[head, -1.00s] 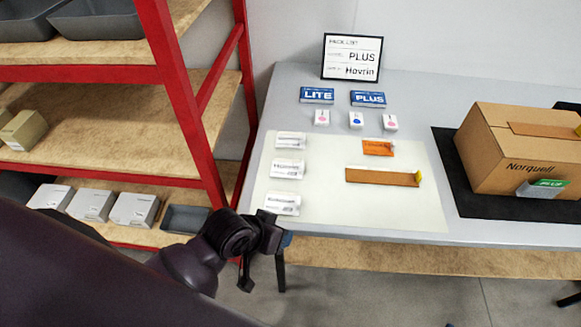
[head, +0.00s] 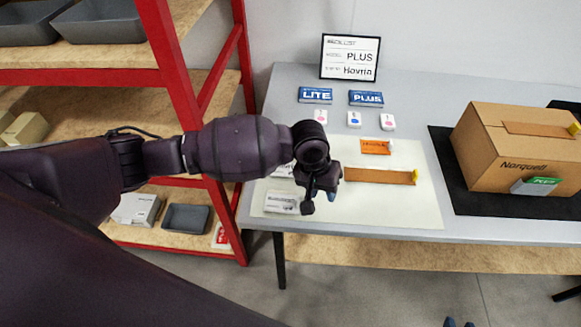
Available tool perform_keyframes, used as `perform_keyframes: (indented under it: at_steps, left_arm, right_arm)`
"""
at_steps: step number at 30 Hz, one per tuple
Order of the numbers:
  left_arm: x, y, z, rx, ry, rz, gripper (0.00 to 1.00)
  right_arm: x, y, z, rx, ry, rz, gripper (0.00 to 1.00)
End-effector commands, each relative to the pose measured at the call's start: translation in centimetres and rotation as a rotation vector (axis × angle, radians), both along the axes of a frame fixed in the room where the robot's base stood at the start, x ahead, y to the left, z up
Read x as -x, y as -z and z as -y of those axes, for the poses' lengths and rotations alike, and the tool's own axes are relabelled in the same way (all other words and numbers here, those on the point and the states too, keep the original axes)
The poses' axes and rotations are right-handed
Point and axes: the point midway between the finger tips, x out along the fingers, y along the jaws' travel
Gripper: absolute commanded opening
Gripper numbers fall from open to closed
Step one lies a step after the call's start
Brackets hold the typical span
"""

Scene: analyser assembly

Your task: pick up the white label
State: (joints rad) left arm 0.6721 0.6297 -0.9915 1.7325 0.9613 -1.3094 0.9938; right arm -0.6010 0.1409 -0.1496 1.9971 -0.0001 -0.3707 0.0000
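White labels lie along the left side of the cream mat (head: 400,212) on the grey table. The nearest white label (head: 282,203) shows almost whole. Another white label (head: 281,171) shows only in part behind my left arm, and the place beyond it is hidden by the arm. My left gripper (head: 320,201) points down over the mat, just right of the nearest label. Its fingers look apart, with nothing seen between them. Two small dark-blue tips at the bottom edge look like my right gripper (head: 459,323); the rest is out of frame.
A brown strip (head: 378,176) with a yellow end and an orange card (head: 375,147) lie right of the gripper. A carton (head: 520,150) is at right, a red-framed shelf (head: 175,80) at left.

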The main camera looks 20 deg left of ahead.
Motion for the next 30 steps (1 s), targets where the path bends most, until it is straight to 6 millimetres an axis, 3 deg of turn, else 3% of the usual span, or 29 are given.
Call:
perform_keyframes:
  at_steps: [1,6,15,20,30]
  left_arm:
    - [-1.5,-1.1,-1.1,-0.044,-0.032,-0.009,0.38]
    - [-4.9,-3.6,-4.3,-0.154,-0.169,-0.056,0.38]
    - [-7.7,-6.4,-7.3,-0.236,-0.313,-0.085,0.38]
    - [-7.7,-5.3,-7.4,-0.241,-0.319,-0.089,0.38]
    - [-7.7,-1.0,-7.4,-0.239,-0.317,-0.088,0.38]
  right_arm:
    - [0.0,-0.1,-0.1,-0.002,0.002,-0.001,0.33]
    - [0.2,-0.2,0.0,-0.003,0.003,-0.005,0.33]
    - [0.3,-0.2,0.0,-0.001,0.002,-0.007,0.33]
    - [0.2,0.0,0.1,0.001,0.000,-0.007,0.33]
    - [-0.2,0.3,0.0,0.002,-0.004,0.001,0.33]
